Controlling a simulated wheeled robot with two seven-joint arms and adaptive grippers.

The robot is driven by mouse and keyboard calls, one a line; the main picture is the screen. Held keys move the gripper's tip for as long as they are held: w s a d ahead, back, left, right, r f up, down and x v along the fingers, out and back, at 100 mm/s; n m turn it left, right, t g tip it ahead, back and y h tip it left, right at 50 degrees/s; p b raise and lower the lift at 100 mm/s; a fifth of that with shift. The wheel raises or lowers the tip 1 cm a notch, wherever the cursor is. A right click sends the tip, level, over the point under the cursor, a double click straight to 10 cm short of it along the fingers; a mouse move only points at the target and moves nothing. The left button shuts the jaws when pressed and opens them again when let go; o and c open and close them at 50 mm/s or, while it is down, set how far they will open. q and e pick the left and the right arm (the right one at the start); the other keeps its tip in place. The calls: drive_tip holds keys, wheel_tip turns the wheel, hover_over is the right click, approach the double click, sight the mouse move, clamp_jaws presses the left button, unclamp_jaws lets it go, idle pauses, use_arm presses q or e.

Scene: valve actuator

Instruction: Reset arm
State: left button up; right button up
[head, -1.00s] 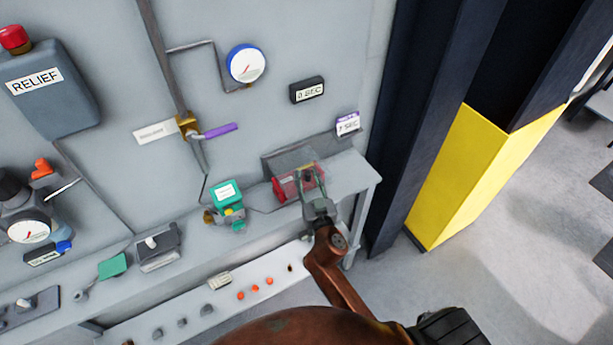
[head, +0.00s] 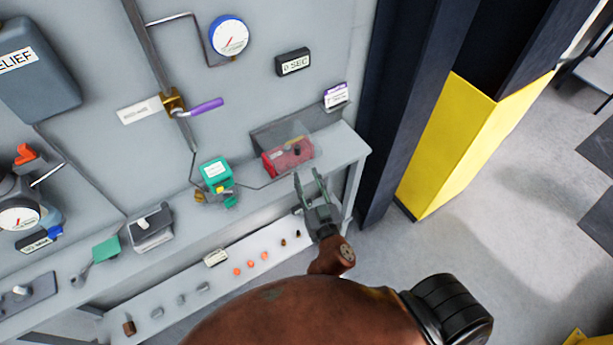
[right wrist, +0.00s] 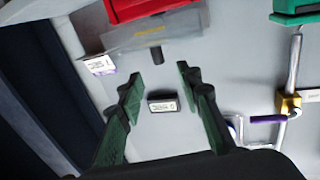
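My right gripper (head: 311,185) is open and empty, in front of the shelf edge and just below the red box. In the right wrist view its two green fingers (right wrist: 160,105) are spread apart with nothing between them. The red box (head: 287,157), with a clear cover tilted up over it and a dark knob, sits on the right end of the shelf. The red box also shows at the top of the right wrist view (right wrist: 140,9). My left gripper is not in view.
The grey shelf (head: 345,152) carries a green device (head: 215,175) left of the red box. A purple-handled valve (head: 206,107), a gauge (head: 229,36) and a timer display (head: 293,62) are on the wall panel. A yellow and dark column (head: 447,150) stands to the right.

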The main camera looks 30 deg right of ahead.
idle(0.3)
wheel_tip(320, 180, down, 21)
drive_tip(key=a+n+g+y, duration=0.2)
drive_tip(key=g, duration=0.2)
drive_tip(key=s+f+n+g+y, duration=0.15)
drive_tip(key=s+f, duration=0.25)
drive_tip(key=f, duration=0.8)
drive_tip(key=s+f+g+h, duration=0.1)
drive_tip(key=s+f+g, duration=0.25)
drive_tip(key=f, duration=0.75)
drive_tip(key=s+d+f+g, duration=0.2)
drive_tip(key=s+f, duration=0.6)
drive_tip(key=s, duration=0.4)
drive_tip(key=s+d+f+g, duration=0.3)
drive_tip(key=s+f, duration=0.6)
drive_tip(key=s, duration=0.4)
drive_tip(key=s+d+f+g, duration=0.2)
drive_tip(key=s+d+f, duration=0.2)
drive_tip(key=s+f, duration=0.5)
drive_tip(key=s, duration=0.4)
drive_tip(key=shift+s+d+f+g+b, duration=0.2)
drive_tip(key=shift+d+g+b, duration=0.1)
drive_tip(key=shift+d+g, duration=0.1)
drive_tip(key=shift+w+a+y, duration=0.1)
drive_tip(key=shift+y, duration=0.15)
drive_tip(key=shift+c, duration=0.3)
